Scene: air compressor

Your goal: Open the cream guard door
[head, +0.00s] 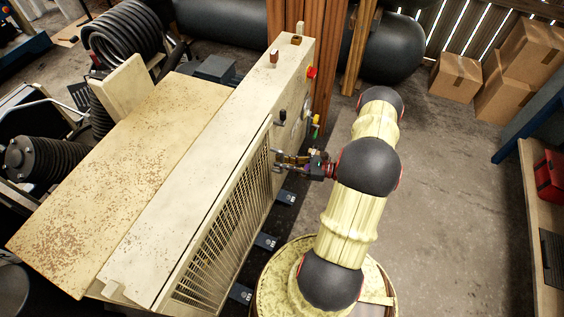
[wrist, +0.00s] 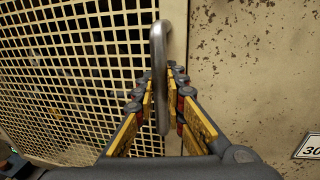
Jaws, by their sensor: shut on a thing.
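The cream guard door (head: 228,221) with its mesh panel is on the side of the cream compressor cabinet and looks closed in the head view. In the wrist view its mesh (wrist: 75,75) fills the left side. A vertical metal bar handle (wrist: 161,75) stands at the door's right edge, beside a seam with the cabinet panel. My gripper (wrist: 160,88) is shut on the handle, with one yellow finger on each side of it. In the head view my gripper (head: 288,160) meets the door's far end; the handle is hard to make out there.
The cabinet panel (wrist: 250,65) right of the handle is worn and flat. A red button (head: 311,72) and other controls sit on the cabinet beyond the door. Open concrete floor (head: 450,190) lies to the right, with cardboard boxes (head: 455,77) at the back and a bench (head: 540,210) at far right.

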